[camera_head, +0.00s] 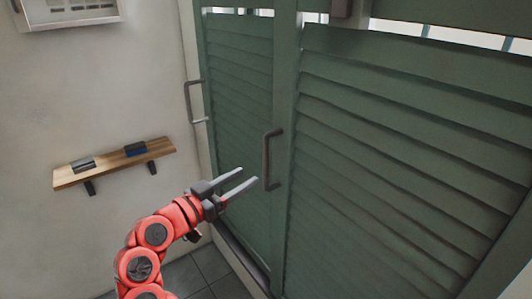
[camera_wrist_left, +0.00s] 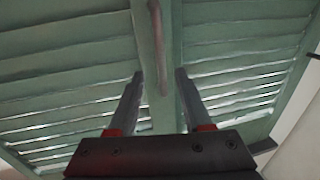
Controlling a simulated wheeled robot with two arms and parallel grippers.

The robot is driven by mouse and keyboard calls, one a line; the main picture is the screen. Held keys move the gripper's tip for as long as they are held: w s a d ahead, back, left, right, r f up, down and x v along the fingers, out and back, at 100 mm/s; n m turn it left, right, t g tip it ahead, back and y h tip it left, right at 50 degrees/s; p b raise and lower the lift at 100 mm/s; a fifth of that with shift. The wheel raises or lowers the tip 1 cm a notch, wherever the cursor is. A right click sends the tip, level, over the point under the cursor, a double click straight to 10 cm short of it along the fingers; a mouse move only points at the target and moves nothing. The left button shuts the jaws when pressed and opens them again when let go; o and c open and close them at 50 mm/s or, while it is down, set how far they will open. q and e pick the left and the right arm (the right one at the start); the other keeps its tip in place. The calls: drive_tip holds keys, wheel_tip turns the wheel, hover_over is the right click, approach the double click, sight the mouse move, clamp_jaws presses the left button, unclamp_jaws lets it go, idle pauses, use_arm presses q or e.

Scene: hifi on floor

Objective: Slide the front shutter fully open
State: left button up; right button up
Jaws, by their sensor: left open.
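The green slatted front shutter (camera_head: 400,160) fills the right of the head view. Its dark vertical bar handle (camera_head: 267,160) is on its left upright. A second green shutter (camera_head: 240,90) with its own handle (camera_head: 187,102) stands to the left. My left gripper (camera_head: 250,174) is open and empty, its fingertips just left of the front handle's lower part. In the left wrist view, the handle (camera_wrist_left: 157,45) lines up between the two fingers (camera_wrist_left: 159,75); whether it is within their reach is unclear. No contact shows. My right gripper is not in view.
A wooden wall shelf (camera_head: 115,165) with a grey and a blue item is on the left wall. A white wall box (camera_head: 68,12) hangs above it. A floor track (camera_head: 242,262) runs below the shutters. Tiled floor (camera_head: 205,265) shows at the bottom.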

sight(264, 166)
use_arm(q)
drive_tip(key=p+x, duration=0.2)
drive_tip(key=x, duration=0.5)
drive_tip(key=shift+p+x, duration=0.45)
drive_tip(key=shift+x, duration=0.35)
drive_tip(key=shift+c, duration=0.2)
clamp_jaws()
idle(0.4)
